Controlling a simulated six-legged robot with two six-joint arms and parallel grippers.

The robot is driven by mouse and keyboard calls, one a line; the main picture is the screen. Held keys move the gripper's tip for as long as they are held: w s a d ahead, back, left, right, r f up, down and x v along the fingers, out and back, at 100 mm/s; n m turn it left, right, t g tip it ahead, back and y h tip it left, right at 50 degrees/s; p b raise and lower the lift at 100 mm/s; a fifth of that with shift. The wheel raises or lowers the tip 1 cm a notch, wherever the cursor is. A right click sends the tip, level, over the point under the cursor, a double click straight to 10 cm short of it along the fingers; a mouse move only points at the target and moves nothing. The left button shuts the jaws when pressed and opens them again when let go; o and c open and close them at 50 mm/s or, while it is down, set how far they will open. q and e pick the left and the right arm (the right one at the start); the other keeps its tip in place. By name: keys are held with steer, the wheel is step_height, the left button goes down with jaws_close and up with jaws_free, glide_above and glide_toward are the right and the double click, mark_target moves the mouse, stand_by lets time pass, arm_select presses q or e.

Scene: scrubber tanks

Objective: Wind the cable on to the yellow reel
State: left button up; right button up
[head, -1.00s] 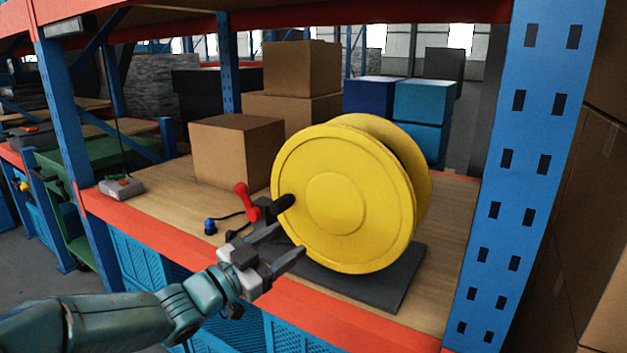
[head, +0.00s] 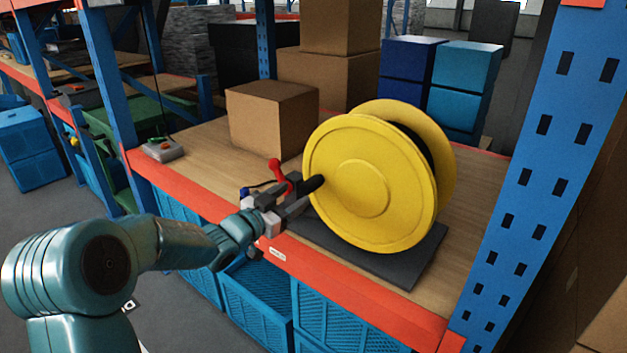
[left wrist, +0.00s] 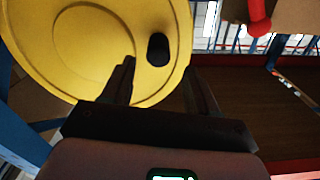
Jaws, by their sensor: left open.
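The yellow reel (head: 346,190) stands upright on a dark base plate (head: 418,262) on the wooden shelf. A black crank handle (head: 313,184) sticks out from the reel's left side; it also shows in the left wrist view (left wrist: 158,49). My left gripper (head: 300,196) is open at the handle, with its fingers pointing toward it. In the left wrist view the handle lies beyond and between the two fingertips. Dark cable (head: 424,150) shows between the reel's flanges. A red lever (head: 280,175) stands just behind my gripper, with a blue-ended cable (head: 245,191) beside it. My right gripper is not in view.
A cardboard box (head: 270,118) stands behind the reel to the left. Blue boxes (head: 462,85) are behind it to the right. A blue post (head: 545,170) bounds the shelf's right side. A small grey control box (head: 163,150) sits at the shelf's left end.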

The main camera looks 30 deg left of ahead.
mark_target(313, 182)
arm_select(q)
steer(key=w, duration=0.5)
steer(key=w+d+p, duration=0.1)
steer(key=w, duration=0.2)
steer(key=shift+w, duration=0.2)
jaws_close()
